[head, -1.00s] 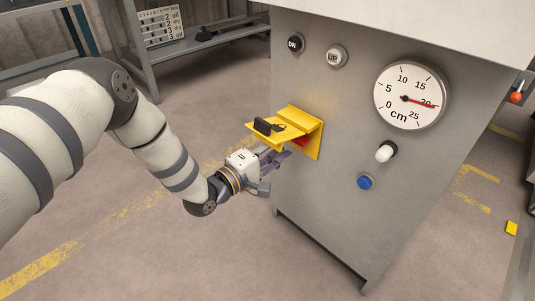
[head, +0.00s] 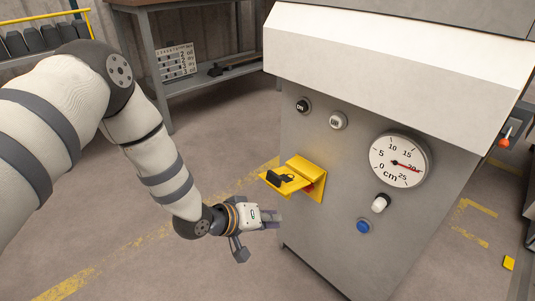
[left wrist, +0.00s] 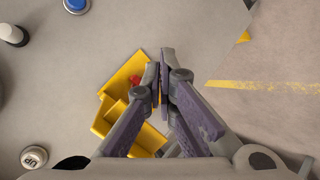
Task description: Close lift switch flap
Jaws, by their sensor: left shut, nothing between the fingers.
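The yellow lift switch flap (head: 287,180) stands open, jutting out from the front of the grey machine, with a dark handle and a padlock mark on its top. A bit of the red switch (head: 309,188) shows under it. My left gripper (head: 279,221) is below the flap and apart from it in the head view. In the left wrist view the fingers (left wrist: 162,85) are shut and empty, overlapping the yellow flap (left wrist: 119,90) and its backplate, with the red switch (left wrist: 136,93) just left of the fingertips. My right gripper is not in view.
The machine front (head: 330,230) also carries a DN button (head: 303,106), an UP button (head: 338,121), a round gauge (head: 399,160), a white knob (head: 380,203) and a blue button (head: 363,227).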

